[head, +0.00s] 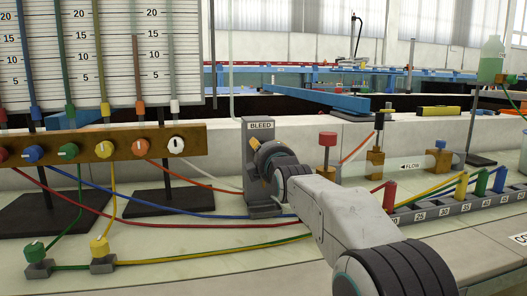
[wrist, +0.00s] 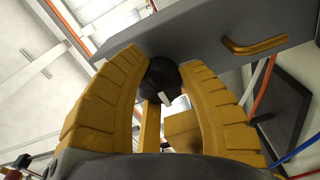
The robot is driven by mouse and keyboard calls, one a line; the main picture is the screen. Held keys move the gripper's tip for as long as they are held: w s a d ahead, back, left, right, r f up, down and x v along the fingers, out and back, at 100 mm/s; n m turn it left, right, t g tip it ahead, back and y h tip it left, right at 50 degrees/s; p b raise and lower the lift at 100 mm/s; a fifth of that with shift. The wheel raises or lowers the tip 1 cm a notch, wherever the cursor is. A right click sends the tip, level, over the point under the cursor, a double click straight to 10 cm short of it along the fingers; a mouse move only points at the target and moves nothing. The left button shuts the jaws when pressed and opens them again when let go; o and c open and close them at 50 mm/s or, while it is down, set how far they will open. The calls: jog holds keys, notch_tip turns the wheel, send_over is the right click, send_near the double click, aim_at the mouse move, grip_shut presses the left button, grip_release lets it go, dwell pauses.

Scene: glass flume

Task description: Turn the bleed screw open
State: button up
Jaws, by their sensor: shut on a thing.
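The bleed screw (wrist: 162,80) is a dark round knob with a white mark, set on a grey block (wrist: 215,35). In the head view the block (head: 251,138) stands upright with a BLEED label on top. My gripper (wrist: 164,66) is shut on the screw, with one ribbed yellow finger on each side of it. In the head view my gripper (head: 267,153) reaches the front of the block, and my wrist and arm hide the screw there.
A brass outlet (wrist: 254,46) sticks out of the block beside the fingers. Coloured tubes run along the bench left of the block. A valve with a red knob (head: 327,138) stands to its right. A row of numbered sockets (head: 450,201) with coloured plugs lies at the right.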

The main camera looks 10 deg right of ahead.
jog(key=n, duration=0.5)
jog(key=shift+r+n, duration=0.1)
jog(key=shift+n, duration=0.2)
dwell(0.4)
jog(key=o, duration=1.2)
jog(key=s, duration=1.2)
